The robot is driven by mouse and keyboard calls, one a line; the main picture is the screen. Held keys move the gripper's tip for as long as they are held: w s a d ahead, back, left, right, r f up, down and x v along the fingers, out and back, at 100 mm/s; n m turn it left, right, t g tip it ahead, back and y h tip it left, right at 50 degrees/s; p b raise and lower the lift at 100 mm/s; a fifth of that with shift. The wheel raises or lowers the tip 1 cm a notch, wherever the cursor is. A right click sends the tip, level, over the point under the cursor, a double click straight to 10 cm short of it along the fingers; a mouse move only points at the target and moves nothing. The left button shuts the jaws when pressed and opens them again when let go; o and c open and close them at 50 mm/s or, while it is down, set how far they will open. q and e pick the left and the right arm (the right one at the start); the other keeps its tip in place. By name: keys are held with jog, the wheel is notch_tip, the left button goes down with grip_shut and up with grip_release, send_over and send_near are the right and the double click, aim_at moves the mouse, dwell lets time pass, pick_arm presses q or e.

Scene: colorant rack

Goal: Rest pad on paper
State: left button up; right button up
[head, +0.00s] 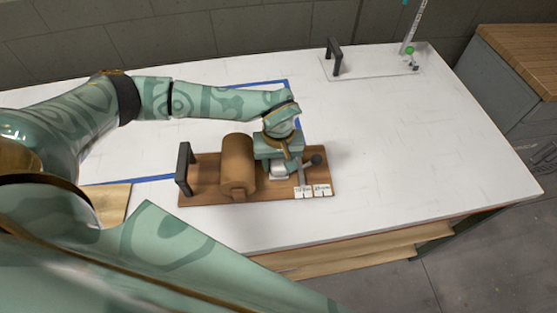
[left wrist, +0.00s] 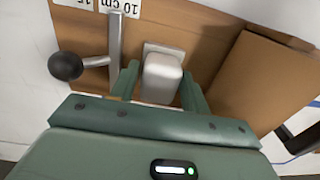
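A white block, which may be the pad (left wrist: 162,78), sits on a brown wooden board (head: 215,160) in the left wrist view; it also shows in the head view (head: 279,171). My left gripper (head: 280,168) points down over it. In the left wrist view its green fingers (left wrist: 160,85) stand on either side of the white block; whether they press on it is unclear. A brown roll (head: 238,163), apparently the paper, lies on the board just left of my gripper in the head view. My right gripper is not in view.
A black handle (head: 185,167) stands on the board's left end. A lever with a black knob (head: 316,159) and white size labels (head: 312,190) are right of the gripper. A clear plate with a handle (head: 334,57) lies at the back. The white table's right side is free.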

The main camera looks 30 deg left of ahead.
pick_arm(q)
jog(key=shift+o, duration=0.9)
jog(key=shift+r, duration=0.1)
notch_tip(320, 180, up, 16)
jog(key=p, duration=0.2)
